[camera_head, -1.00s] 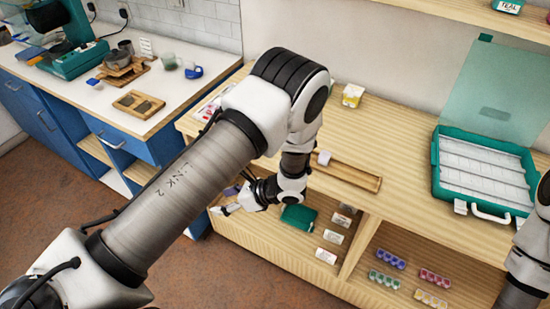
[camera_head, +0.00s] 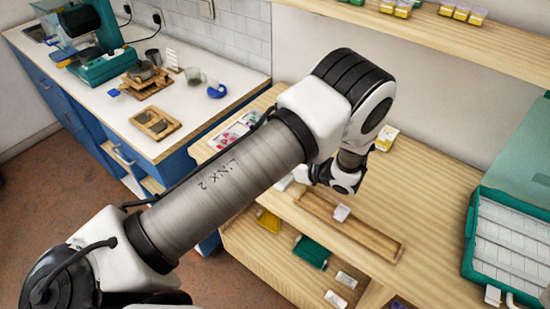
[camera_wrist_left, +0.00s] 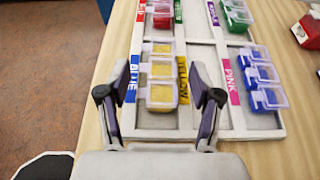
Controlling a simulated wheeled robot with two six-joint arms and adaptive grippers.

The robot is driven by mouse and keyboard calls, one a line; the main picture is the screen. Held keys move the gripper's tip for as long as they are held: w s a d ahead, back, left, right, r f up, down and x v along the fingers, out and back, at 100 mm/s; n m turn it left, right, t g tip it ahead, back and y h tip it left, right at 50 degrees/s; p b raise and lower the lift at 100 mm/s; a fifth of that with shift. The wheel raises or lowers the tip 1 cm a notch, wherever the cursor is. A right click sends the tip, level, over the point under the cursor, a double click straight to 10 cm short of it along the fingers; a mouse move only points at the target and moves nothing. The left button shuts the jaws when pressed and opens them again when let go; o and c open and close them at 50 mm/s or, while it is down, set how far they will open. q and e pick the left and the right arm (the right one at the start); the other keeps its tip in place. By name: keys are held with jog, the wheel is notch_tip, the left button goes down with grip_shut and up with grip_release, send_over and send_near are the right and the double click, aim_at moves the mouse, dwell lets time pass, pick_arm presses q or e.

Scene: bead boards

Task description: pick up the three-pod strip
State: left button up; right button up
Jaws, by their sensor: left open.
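In the left wrist view a strip of three yellow pods with clear lids (camera_wrist_left: 161,70) lies in a white sorting tray (camera_wrist_left: 205,60), between a BLUE label and a YELLOW label. My left gripper (camera_wrist_left: 160,85) is open, with one finger on each side of this strip, not closed on it. A strip showing three blue pods (camera_wrist_left: 262,78) lies to the right by the PINK label. My right gripper is out of view.
Red pods (camera_wrist_left: 160,14) and green pods (camera_wrist_left: 236,16) sit further up the tray. A wooden trough (camera_head: 365,232) and a teal case (camera_head: 505,245) stand on the bench to the right. A shelf below holds a green bin (camera_head: 311,252) and a yellow bin (camera_head: 268,220).

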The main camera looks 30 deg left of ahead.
pick_arm(q)
jog(key=p+x, duration=0.2)
jog(key=x, duration=0.3)
jog(key=shift+w+a+f+p, duration=0.15)
jog(key=shift+a+f+p, duration=0.1)
jog(key=shift+a+p, duration=0.05)
jog(key=shift+a+f, duration=0.1)
jog(key=shift+c, duration=1)
jog(key=c, duration=0.9)
jog(key=shift+o, duration=0.2)
